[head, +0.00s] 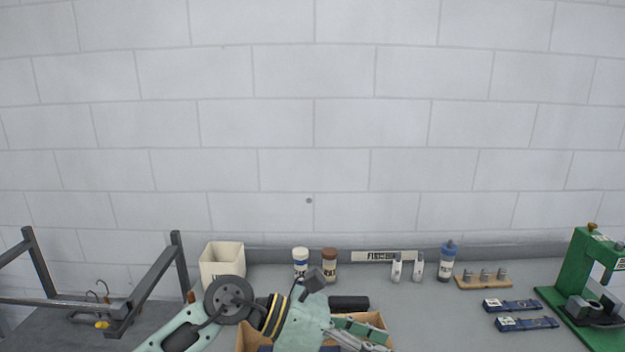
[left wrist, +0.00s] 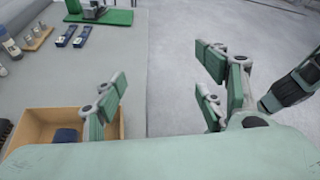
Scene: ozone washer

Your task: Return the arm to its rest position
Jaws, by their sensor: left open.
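My left arm comes in from the lower left in the head view and ends in my left gripper (head: 362,335). The gripper is over or just in front of a cardboard box (head: 246,338) at the bottom edge; I cannot tell its height. In the left wrist view my left gripper (left wrist: 162,85) has its green-padded fingers spread wide with nothing between them. The box (left wrist: 32,117) shows there below left, with a dark blue item (left wrist: 66,136) inside. My right gripper is in neither view.
The grey bench (head: 435,310) runs along a block wall. A cream bin (head: 221,262), two jars (head: 315,264), a blue-capped bottle (head: 446,262), a wooden rack (head: 483,282), two blue tools (head: 519,314) and a green press (head: 590,275) stand on it. A metal frame (head: 150,290) is at left.

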